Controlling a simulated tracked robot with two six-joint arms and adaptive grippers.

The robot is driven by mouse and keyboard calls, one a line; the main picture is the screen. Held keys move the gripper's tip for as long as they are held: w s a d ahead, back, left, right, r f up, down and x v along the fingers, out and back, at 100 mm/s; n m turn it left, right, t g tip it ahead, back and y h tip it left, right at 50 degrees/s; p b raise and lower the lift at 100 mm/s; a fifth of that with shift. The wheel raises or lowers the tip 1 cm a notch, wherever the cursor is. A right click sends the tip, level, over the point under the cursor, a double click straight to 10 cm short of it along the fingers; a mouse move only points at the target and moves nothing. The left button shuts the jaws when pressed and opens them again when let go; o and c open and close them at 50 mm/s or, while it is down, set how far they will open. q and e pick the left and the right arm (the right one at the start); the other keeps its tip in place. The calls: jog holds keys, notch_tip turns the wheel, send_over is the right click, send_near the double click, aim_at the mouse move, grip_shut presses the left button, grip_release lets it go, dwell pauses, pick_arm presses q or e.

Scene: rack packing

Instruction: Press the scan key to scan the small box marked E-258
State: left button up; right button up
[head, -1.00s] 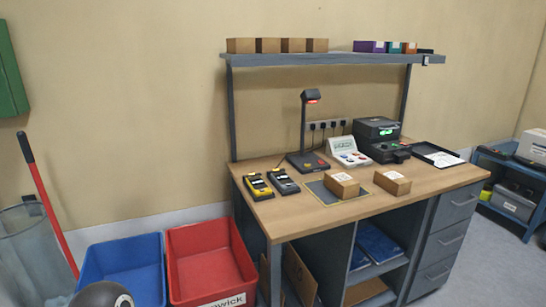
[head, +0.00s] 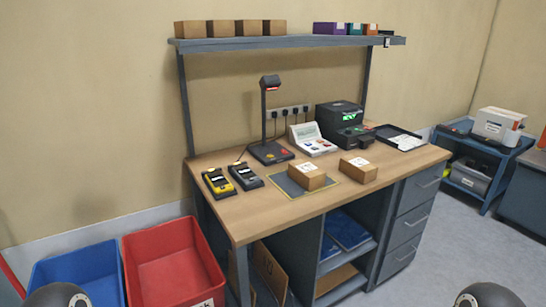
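The scanner stand (head: 270,118) has a dark base with coloured keys (head: 271,152) and a head on a post, at the back left of the wooden bench. A small cardboard box (head: 308,177) with a white label sits on the grey mat (head: 287,187) in front of it. A second small labelled box (head: 358,169) stands to its right on the bench. The labels are too small to read, so I cannot tell which is E-258. Neither gripper shows; only rounded dark parts of mine appear at the bottom edge.
Yellow and black handheld devices (head: 217,182) (head: 246,176) lie at the bench's left. A white key panel (head: 311,139) and a black printer (head: 341,121) stand behind. The shelf (head: 285,42) holds several boxes. Red (head: 172,262) and blue bins (head: 78,274) stand on the floor at left.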

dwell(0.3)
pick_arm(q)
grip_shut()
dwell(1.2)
